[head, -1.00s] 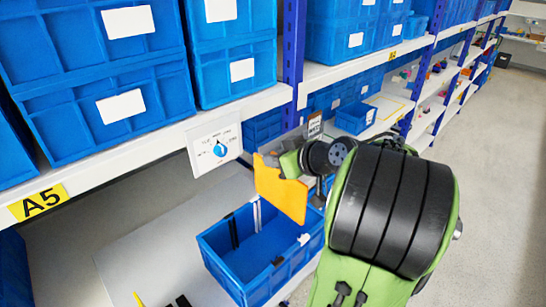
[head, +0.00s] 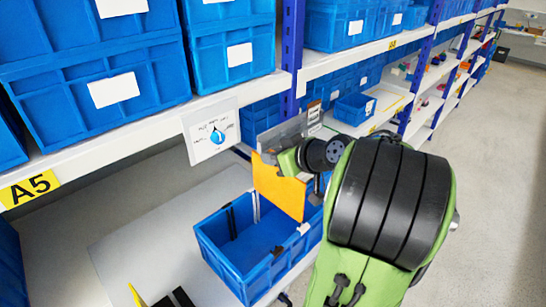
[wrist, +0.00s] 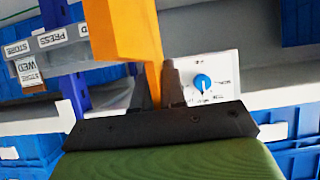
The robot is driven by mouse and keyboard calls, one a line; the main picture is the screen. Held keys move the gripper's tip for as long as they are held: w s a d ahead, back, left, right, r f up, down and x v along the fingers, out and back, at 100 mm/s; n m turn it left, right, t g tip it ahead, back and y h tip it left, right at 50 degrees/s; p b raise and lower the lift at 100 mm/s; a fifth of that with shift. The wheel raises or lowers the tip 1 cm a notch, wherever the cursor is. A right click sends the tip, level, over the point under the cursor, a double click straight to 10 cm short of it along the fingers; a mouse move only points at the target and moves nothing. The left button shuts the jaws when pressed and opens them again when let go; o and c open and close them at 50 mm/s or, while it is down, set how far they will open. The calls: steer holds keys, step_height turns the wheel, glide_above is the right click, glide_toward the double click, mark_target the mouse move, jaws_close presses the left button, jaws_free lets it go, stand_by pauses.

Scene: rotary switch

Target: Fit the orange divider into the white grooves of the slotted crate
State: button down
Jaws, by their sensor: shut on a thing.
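The orange divider (head: 279,188) is an upright flat panel held over the right part of the blue slotted crate (head: 222,262). My gripper (wrist: 157,92) is shut on the divider, which also shows in the wrist view (wrist: 118,28). In the head view my gripper (head: 292,163) is at the divider's upper edge. One white groove (head: 257,208) shows on the crate's far wall, just below the divider's left lower corner. The other white groove (head: 304,228) is on the near wall, close below its right lower corner. I cannot tell whether the edges touch the grooves.
Black grooves (head: 232,224) mark another slot line to the left in the crate. A white panel with a blue rotary knob (head: 217,137) hangs from the shelf edge behind. A blue shelf post (head: 290,60) and stacked blue bins (head: 110,92) stand behind. The grey surface left of the crate is mostly clear.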

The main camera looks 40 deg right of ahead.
mark_target(270, 199)
steer(key=shift+f+b, duration=1.2)
steer(key=shift+b, duration=0.3)
stand_by(0.7)
steer(key=shift+f+b, duration=6.05)
steer(key=shift+b, duration=0.1)
steer(key=c, duration=1.1)
jaws_free()
steer(key=p+v, duration=0.7)
steer(key=v, duration=0.9)
steer(key=shift+p, duration=0.35)
steer(key=shift+w, duration=0.1)
